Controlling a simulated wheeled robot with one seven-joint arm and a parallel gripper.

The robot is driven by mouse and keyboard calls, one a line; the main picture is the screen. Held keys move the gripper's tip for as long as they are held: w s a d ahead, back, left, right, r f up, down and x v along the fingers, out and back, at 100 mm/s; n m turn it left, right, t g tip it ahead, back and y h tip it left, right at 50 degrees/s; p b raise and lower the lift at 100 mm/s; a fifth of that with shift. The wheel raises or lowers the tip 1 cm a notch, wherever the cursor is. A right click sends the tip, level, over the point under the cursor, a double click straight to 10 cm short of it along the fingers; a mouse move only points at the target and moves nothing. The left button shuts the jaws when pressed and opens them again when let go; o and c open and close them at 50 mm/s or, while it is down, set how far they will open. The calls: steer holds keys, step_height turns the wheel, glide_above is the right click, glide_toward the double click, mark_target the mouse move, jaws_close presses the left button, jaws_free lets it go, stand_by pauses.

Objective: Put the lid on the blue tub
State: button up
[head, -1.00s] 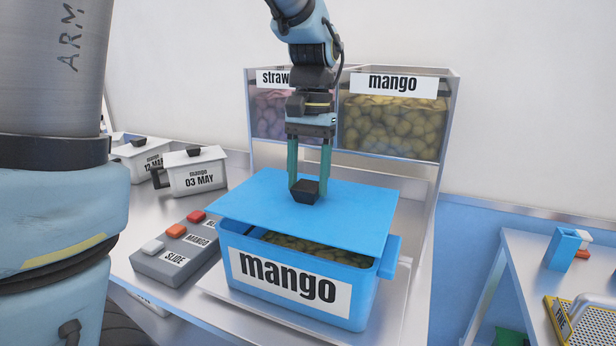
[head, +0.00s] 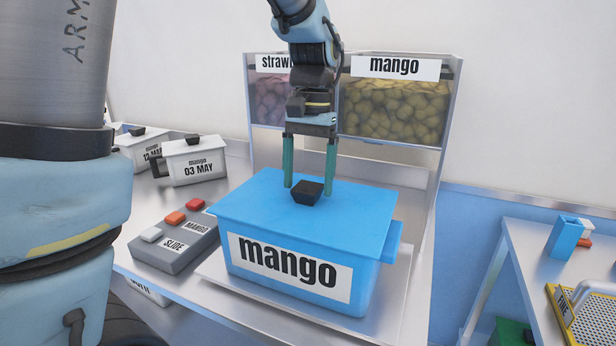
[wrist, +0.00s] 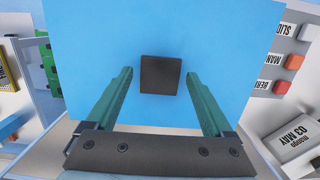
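The blue tub (head: 240,283), labelled "mango", stands on a metal plate on the counter. The blue lid (head: 350,215) lies flat over the tub's top, with no gap showing in the head view, and hides the contents. Its black knob (head: 306,193) also shows in the wrist view (wrist: 160,74). My gripper (head: 308,186) is open, its green fingers on either side of the knob and apart from it. The wrist view shows clear space between each finger and the knob.
A grey button box (head: 170,255) stands left of the tub. White lidded tubs (head: 193,160) stand behind it. A clear-fronted bin of mango (head: 395,105) and one of strawberry stand behind my gripper. A side table (head: 530,250) with a yellow tray is at the right.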

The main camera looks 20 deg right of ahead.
steer(key=shift+o, duration=0.6)
step_height(320, 180, up, 11)
steer(key=b, duration=0.1)
steer(key=shift+w+d+f+b, duration=0.15)
steer(key=shift+w+d+b, duration=0.25)
steer(key=shift+w+d, duration=0.05)
